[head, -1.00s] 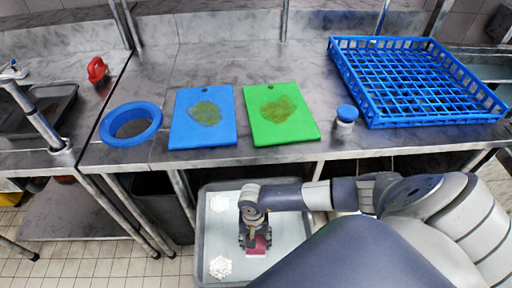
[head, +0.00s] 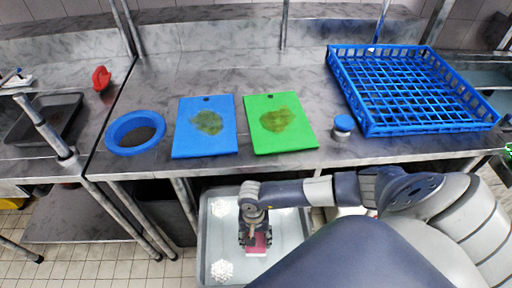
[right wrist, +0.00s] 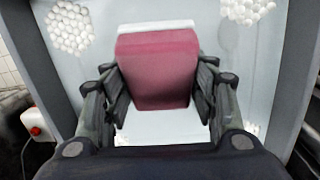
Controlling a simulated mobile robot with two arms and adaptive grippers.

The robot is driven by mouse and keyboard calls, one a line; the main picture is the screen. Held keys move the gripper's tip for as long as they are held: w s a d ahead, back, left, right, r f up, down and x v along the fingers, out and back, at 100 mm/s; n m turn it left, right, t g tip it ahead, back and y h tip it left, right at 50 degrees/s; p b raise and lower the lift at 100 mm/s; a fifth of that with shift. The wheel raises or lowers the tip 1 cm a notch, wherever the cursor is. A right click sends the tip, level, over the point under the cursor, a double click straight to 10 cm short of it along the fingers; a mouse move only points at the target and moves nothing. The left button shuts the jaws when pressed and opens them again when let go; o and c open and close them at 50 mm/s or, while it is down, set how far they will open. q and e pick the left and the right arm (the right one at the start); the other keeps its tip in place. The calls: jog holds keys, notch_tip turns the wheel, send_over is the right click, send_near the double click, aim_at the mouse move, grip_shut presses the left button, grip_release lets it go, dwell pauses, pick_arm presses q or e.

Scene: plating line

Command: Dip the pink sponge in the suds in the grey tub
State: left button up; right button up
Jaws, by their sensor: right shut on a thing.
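The pink sponge (head: 257,242) has a pale layer along one side. My right gripper (head: 254,236) is shut on it, over the inside of the grey tub (head: 203,232) below the counter. In the right wrist view, the fingers grip the sponge (right wrist: 157,72) from both sides. White suds (head: 222,271) lie in clumps in the tub; more suds (right wrist: 68,27) show in the right wrist view at upper left and upper right. The sponge is between clumps; I cannot tell whether it touches the liquid. My left gripper is not in view.
On the steel counter are a blue ring (head: 113,141), a stained blue board (head: 188,145), a stained green board (head: 262,143), a blue-lidded jar (head: 342,133) and a blue rack (head: 372,128). The counter's front edge runs just behind the tub. A dark bin (head: 172,219) stands left of it.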

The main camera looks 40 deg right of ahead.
jog(key=shift+r+p, duration=2.05)
jog(key=shift+r, duration=1.2)
